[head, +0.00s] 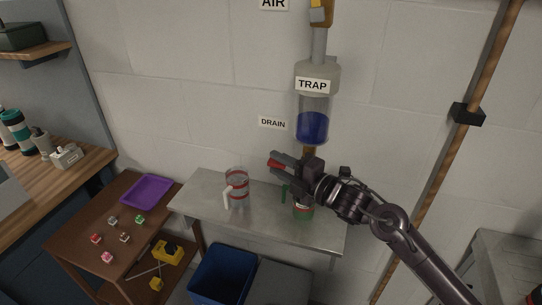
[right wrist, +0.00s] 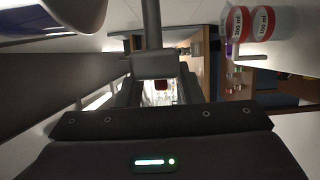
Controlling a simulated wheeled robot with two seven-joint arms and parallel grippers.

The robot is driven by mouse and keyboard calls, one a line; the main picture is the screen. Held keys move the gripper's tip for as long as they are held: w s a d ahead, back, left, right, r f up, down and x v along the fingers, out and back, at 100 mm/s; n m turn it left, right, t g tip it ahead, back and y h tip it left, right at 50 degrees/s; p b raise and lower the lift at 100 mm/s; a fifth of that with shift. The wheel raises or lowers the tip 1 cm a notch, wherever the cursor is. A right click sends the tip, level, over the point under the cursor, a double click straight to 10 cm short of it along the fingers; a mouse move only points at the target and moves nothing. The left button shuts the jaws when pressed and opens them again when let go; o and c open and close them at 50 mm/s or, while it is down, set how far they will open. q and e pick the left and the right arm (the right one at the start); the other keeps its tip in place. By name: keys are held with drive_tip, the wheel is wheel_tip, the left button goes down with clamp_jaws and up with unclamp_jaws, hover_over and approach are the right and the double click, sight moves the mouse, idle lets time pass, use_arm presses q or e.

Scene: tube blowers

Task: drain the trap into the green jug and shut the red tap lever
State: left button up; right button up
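The trap (head: 313,105) is a clear cylinder on the wall with blue liquid in its lower part. The red tap lever (head: 274,163) sticks out left below it. My right gripper (head: 280,163) is at the lever; in the right wrist view its fingers (right wrist: 160,92) stand apart with a small red piece, apparently the lever (right wrist: 162,85), showing between them. Contact cannot be told. The green jug (head: 303,212) stands on the metal shelf under the trap, partly hidden by my gripper. My left gripper is in neither view.
A red-banded jug (head: 236,186) stands left on the metal shelf (head: 206,191); it also shows in the right wrist view (right wrist: 262,24). A blue bin (head: 222,274) is below. A brown table (head: 75,222) with a purple tray (head: 146,191) is at left. A pipe (head: 440,155) runs at right.

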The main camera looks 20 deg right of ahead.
sight(269, 160)
drive_tip(key=x, duration=0.2)
drive_tip(key=shift+w+a, duration=0.15)
drive_tip(key=shift+w, duration=0.1)
drive_tip(key=shift+w+a+p, duration=0.15)
drive_tip(key=shift+p, duration=0.15)
drive_tip(key=c, duration=0.6)
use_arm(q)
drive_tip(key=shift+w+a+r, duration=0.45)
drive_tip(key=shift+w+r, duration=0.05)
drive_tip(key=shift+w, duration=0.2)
use_arm(e)
drive_tip(key=shift+f, duration=0.1)
clamp_jaws()
